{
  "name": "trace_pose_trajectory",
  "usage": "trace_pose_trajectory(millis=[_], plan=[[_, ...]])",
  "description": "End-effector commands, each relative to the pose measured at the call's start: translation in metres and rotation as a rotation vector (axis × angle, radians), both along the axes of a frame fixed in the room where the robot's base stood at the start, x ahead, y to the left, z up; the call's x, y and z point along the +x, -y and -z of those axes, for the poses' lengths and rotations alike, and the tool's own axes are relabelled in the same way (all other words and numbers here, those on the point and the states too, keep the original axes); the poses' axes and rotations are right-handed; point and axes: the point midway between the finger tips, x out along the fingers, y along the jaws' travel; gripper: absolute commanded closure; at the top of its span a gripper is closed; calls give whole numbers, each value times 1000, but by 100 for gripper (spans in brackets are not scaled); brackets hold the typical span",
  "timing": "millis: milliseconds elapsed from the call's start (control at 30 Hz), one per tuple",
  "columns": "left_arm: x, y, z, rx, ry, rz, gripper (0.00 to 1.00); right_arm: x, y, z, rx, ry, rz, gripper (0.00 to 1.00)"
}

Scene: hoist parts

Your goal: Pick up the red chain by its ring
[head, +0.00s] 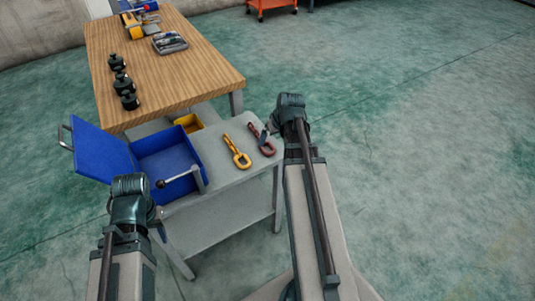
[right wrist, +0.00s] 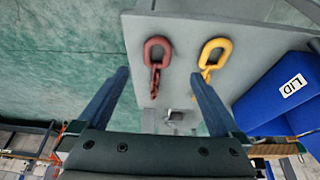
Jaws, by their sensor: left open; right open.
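The red chain lies on a small grey table (head: 225,132), its ring (head: 267,149) toward the table's near right edge. In the right wrist view the red ring (right wrist: 157,48) is beyond the fingertips, with the chain's links (right wrist: 154,80) running back between the fingers. My right gripper (right wrist: 160,75) is open and empty, its two blue fingers apart on either side of the chain. In the head view my right gripper (head: 270,130) is beside the chain, partly hidden by its wrist. My left gripper (head: 158,211) is open near the blue box, its fingers hardly visible.
A yellow chain (head: 237,152) with a ring lies just left of the red one. An open blue box (head: 172,163) with a lever (head: 178,180) and a yellow bin (head: 189,122) stand at left. A wooden table (head: 180,85) holds black weights. Floor at right is clear.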

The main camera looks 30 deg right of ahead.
Motion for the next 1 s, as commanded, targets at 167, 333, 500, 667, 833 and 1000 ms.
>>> trace_pose_trajectory(millis=[167,333,500,667,833,1000], plan=[[0,0,33,0,0,1,57,12,1,33,0,0,-1,0],[0,0,44,0,0,1,57,18,1,44,0,0,-1,0],[0,0,43,0,0,1,57,18,1,43,0,0,-1,0],[0,0,52,0,0,1,57,22,3,52,0,0,-1,0],[0,0,72,0,0,1,57,33,7,72,0,0,-1,0],[0,0,89,0,0,1,57,40,8,89,0,0,-1,0]])
